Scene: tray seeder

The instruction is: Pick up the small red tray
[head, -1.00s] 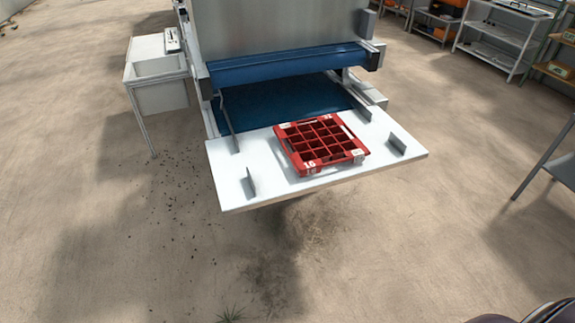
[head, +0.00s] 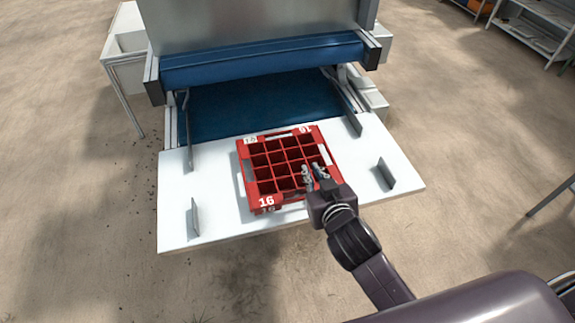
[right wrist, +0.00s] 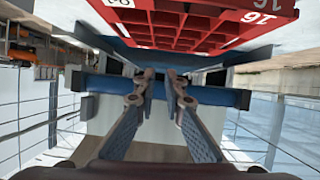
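The small red tray (head: 249,182) lies flat on a white plate (head: 218,200). It has several square compartments and white "16" labels. My right gripper (head: 314,171) shows over the tray's near right part in the head view. In the right wrist view, the red tray (right wrist: 205,40) fills the top, apart from the fingers (right wrist: 160,74). The fingers stand a narrow gap apart with nothing between them. How high the gripper is above the tray is hard to tell. My left gripper is not in view.
Behind the tray is a blue belt (head: 250,106) under a blue roller (head: 260,60) on a grey machine. Upright metal tabs stand on the plate at left (head: 195,217) and right (head: 386,174). A white side table (head: 122,60) stands at the left. Open floor surrounds the plate.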

